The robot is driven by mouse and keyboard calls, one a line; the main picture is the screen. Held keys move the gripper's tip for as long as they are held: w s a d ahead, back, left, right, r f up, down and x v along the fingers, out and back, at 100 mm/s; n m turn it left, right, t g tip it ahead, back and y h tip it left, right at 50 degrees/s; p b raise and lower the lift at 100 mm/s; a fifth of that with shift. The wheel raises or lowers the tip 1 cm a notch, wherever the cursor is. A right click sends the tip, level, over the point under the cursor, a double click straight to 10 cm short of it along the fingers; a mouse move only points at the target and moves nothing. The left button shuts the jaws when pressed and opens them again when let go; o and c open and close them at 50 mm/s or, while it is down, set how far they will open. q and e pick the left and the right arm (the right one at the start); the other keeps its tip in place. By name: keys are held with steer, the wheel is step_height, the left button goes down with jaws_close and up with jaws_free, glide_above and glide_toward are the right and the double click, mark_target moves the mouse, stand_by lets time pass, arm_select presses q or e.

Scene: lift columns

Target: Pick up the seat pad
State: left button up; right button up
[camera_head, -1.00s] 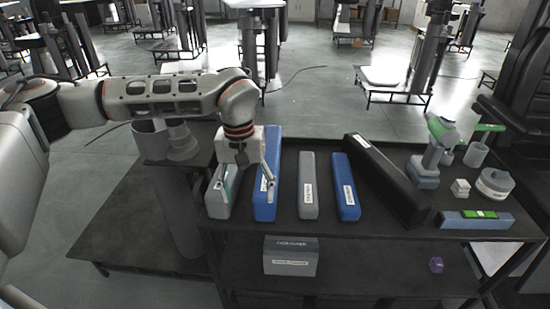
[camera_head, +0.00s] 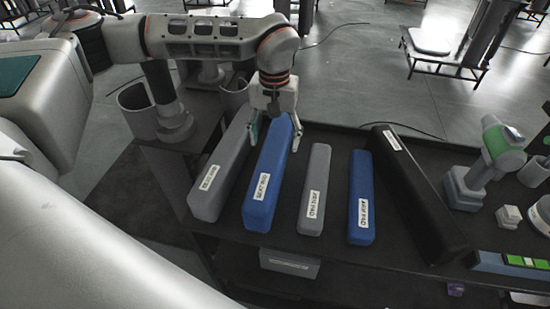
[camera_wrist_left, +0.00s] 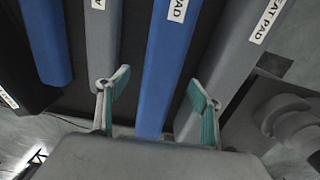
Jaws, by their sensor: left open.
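The seat pad (camera_head: 221,176) is a long grey block with a white label, leftmost of the row on the dark shelf in the head view. In the left wrist view its label reads "EAT PAD" in part, and the pad (camera_wrist_left: 240,62) lies at the right. My left gripper (camera_head: 274,124) is open and empty at the far end of the neighbouring blue pad (camera_head: 272,176). In the wrist view the gripper (camera_wrist_left: 158,84) has its fingers on either side of that blue pad, with the right finger beside the seat pad. Their exact height is unclear. My right gripper is not in view.
A narrower grey pad (camera_head: 315,188), a second blue pad (camera_head: 361,197) and a long black block (camera_head: 416,198) lie to the right. A green-and-grey tool (camera_head: 490,165) and small items stand farther right. A grey box (camera_head: 289,263) sits below.

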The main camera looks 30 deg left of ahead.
mark_target(273, 149)
arm_select(q)
steer(key=f, duration=0.5)
steer(key=shift+w+a+f, duration=0.1)
steer(key=shift+a, duration=0.1)
steer(key=c, duration=1.7)
